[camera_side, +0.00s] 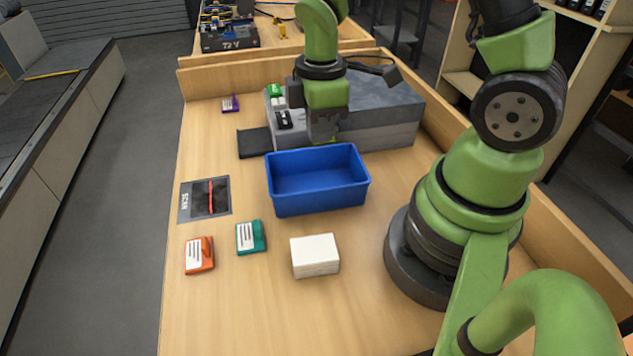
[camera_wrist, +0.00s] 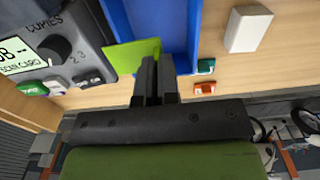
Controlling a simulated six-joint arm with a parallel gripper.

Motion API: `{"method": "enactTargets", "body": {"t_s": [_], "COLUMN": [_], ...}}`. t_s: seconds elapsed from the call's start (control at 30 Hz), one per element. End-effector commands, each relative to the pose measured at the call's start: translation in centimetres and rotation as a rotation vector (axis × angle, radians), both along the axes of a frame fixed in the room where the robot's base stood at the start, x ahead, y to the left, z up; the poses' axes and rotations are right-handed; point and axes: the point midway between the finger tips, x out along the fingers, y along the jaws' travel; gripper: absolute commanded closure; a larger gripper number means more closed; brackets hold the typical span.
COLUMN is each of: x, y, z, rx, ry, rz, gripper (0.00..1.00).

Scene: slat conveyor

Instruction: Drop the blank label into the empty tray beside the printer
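The blank label is a plain lime-green sheet (camera_wrist: 130,54) in the wrist view, with no print on the face I see. My gripper (camera_wrist: 156,72) is shut on its right edge. The label is beside the printer-side wall of the blue tray; its exact height is unclear. The blue tray (camera_side: 317,205) looks empty and stands in front of the grey printer (camera_side: 385,130); it also shows in the wrist view (camera_wrist: 195,35). In the side view my gripper is between printer and tray, its fingertips largely hidden.
The printer's panel (camera_wrist: 25,55) has a display and knob. A black tray (camera_side: 254,142) juts from its left. A scan pad (camera_side: 192,205), orange packet (camera_side: 199,256), teal packet (camera_side: 250,238), purple packet (camera_side: 230,104) and white block (camera_side: 315,256) lie on the bench.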

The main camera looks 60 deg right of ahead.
Motion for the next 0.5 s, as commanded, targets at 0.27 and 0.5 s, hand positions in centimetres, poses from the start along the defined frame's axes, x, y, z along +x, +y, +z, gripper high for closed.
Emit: {"method": "enactTargets", "body": {"t_s": [0.27, 0.5], "x": [0.0, 0.01], "y": [0.0, -0.01], "z": [0.01, 0.02], "rx": [0.0, 0.0], "ry": [0.0, 0.0], "rz": [0.0, 0.001], "gripper": [0.76, 0.67]}}
